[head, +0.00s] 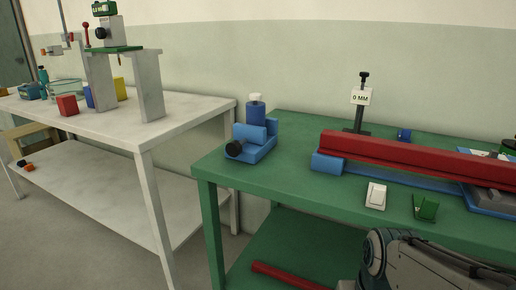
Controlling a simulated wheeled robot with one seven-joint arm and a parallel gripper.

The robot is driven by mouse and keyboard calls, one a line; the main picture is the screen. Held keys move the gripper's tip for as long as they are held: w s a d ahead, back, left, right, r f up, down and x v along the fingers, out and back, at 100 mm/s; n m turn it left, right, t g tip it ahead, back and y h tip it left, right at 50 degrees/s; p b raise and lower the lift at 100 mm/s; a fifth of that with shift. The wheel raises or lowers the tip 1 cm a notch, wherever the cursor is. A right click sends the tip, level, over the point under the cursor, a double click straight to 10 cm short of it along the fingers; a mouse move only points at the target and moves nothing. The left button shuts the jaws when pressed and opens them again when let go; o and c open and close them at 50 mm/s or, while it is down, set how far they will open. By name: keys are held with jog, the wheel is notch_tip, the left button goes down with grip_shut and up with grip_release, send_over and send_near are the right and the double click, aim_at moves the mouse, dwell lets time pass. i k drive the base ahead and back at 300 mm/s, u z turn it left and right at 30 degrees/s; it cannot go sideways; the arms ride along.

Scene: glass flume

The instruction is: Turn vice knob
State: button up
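A blue vice (262,151) stands on the left end of the green table. Its round black knob (235,149) sticks out at the front left of the vice, and nothing touches it. A dark blue cylinder with a white top (255,112) stands upright at the vice's jaws; I cannot tell if it is clamped. My grey arm shows at the lower right, in front of the green table and apart from the vice. My gripper is not in view.
The green table (222,174) also bears a long red beam (420,158) on blue supports, a stand with a "0 MM" sign (361,97), a white switch (376,195) and a green block (426,207). A white table (190,115) with several objects stands to the left.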

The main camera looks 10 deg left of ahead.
aim_at(234, 148)
jog(key=z, duration=0.5)
jog(key=k, duration=1.2)
jog(key=u, duration=0.1)
jog(key=i, duration=0.5)
jog(key=u, duration=0.9)
jog(key=i, duration=0.7)
jog(key=u, duration=0.15)
